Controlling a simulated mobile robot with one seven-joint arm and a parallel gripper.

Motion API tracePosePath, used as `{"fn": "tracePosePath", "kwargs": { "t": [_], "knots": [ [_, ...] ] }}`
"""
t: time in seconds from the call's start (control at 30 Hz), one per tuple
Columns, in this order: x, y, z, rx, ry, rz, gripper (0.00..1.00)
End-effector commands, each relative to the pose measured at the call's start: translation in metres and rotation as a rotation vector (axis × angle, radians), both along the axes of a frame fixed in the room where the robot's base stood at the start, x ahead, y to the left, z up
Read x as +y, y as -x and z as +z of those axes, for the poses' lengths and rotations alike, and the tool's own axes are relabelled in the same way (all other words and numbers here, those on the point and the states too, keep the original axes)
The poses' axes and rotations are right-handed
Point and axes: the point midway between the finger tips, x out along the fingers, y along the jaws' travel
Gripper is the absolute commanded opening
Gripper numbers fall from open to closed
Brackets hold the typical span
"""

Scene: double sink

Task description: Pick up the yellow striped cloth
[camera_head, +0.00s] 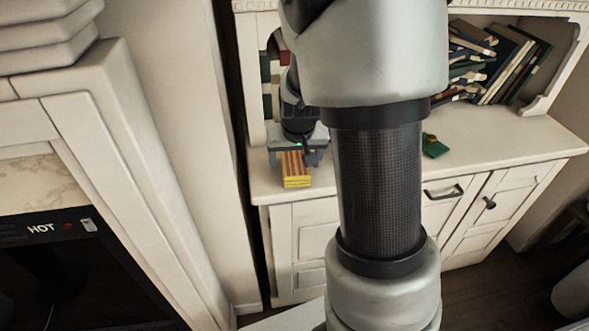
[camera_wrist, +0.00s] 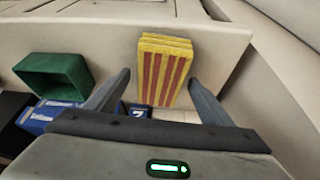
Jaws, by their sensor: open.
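The yellow striped cloth (camera_head: 296,172) is a folded, block-like stack with red stripes. In the head view it lies on the white cabinet top near its left front edge. It also shows in the wrist view (camera_wrist: 163,68), upper middle. My gripper (camera_head: 298,151) is just behind the cloth in the head view. In the wrist view my gripper (camera_wrist: 158,75) is open, with one finger on each side of the cloth's near part. I cannot tell whether the fingers touch it. My arm hides the middle of the cabinet top in the head view.
A green box-like item (camera_wrist: 55,77) and blue items (camera_wrist: 52,112) lie left of the fingers in the wrist view. Leaning books (camera_head: 508,68) stand on the cabinet top (camera_head: 490,148) at the right. A small green object (camera_head: 434,146) lies right of my arm. A tall white panel (camera_head: 180,130) rises at left.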

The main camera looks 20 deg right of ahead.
Motion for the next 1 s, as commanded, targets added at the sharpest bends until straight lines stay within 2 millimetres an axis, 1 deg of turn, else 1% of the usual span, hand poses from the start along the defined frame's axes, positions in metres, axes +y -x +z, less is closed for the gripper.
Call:
{"fn": "tracePosePath", "kwargs": {
  "t": [0.03, 0.07, 0.57, 0.6, 0.67, 0.7, 0.83, 0.87, 1.0],
  "knots": [
    [-0.0011, -0.0017, -0.0053, 0.000, 0.001, 0.000, 0.75],
    [-0.0013, -0.0024, -0.0058, -0.001, 0.000, 0.000, 0.75],
    [-0.0013, -0.0024, -0.0075, -0.001, 0.000, 0.000, 0.75],
    [-0.0013, -0.0024, -0.0075, -0.001, 0.000, -0.001, 0.73],
    [-0.0013, -0.0024, -0.0069, -0.001, 0.000, 0.000, 0.63],
    [-0.0013, -0.0023, -0.0070, -0.001, 0.000, 0.000, 0.56],
    [-0.0013, -0.0022, -0.0071, -0.001, 0.000, 0.000, 0.34],
    [-0.0013, -0.0022, -0.0071, -0.001, 0.000, 0.000, 0.31],
    [-0.0013, -0.0022, -0.0071, -0.001, 0.000, 0.000, 0.31]
  ]
}}
